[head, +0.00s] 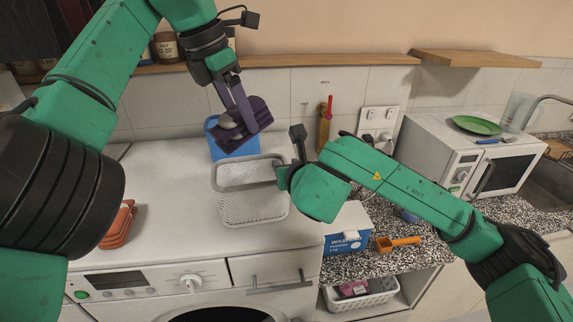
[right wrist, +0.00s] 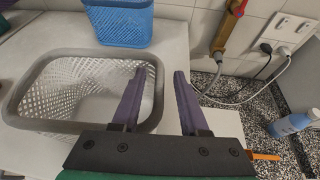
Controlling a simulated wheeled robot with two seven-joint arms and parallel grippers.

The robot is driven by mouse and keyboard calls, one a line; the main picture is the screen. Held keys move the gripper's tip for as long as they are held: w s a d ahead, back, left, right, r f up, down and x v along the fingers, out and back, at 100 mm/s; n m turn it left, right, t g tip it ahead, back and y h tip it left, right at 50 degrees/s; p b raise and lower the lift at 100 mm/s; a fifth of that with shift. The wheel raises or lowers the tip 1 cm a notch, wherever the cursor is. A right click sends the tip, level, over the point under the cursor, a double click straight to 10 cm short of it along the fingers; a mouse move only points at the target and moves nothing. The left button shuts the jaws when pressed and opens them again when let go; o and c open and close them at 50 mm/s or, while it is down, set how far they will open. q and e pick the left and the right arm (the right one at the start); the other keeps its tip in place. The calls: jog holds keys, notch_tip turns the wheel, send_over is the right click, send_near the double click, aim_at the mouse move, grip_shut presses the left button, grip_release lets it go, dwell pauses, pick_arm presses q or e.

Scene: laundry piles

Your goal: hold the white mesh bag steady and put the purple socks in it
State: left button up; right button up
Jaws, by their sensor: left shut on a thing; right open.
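The white mesh bag (head: 252,205) stands open and upright on the washing machine's white top, with a grey rim. My left gripper (head: 236,112) is shut on the dark purple socks (head: 260,113) and holds them up above and behind the bag, in front of the blue basket. My right gripper (right wrist: 160,73) is open at the bag's right rim. In the right wrist view, one finger is over the inside of the mesh bag (right wrist: 75,122) and the other is outside it, with the rim between them. The bag looks empty in both views.
A blue basket (head: 232,146) stands behind the bag. A red folded item (head: 118,225) lies on the left of the washing machine (head: 165,185). A washing powder box (head: 346,240) and an orange scoop (head: 398,243) are on the speckled counter at right. A microwave (head: 455,160) stands behind.

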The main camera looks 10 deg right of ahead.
jog(key=shift+w, duration=0.15)
grip_shut()
pick_arm(q)
jog(key=n, duration=0.3)
jog(key=r+n+t+y, duration=0.1)
jog(key=shift+w+a+n, duration=0.15)
jog(key=shift+a+n, duration=0.1)
jog(key=shift+n, duration=0.15)
jog(key=n, duration=0.2)
jog(key=n+y, duration=0.1)
jog(key=n, duration=0.1)
jog(key=shift+a+f+t, duration=0.1)
jog(key=shift+a+t, duration=0.1)
jog(key=shift+t, duration=0.1)
jog(key=shift+f, duration=3)
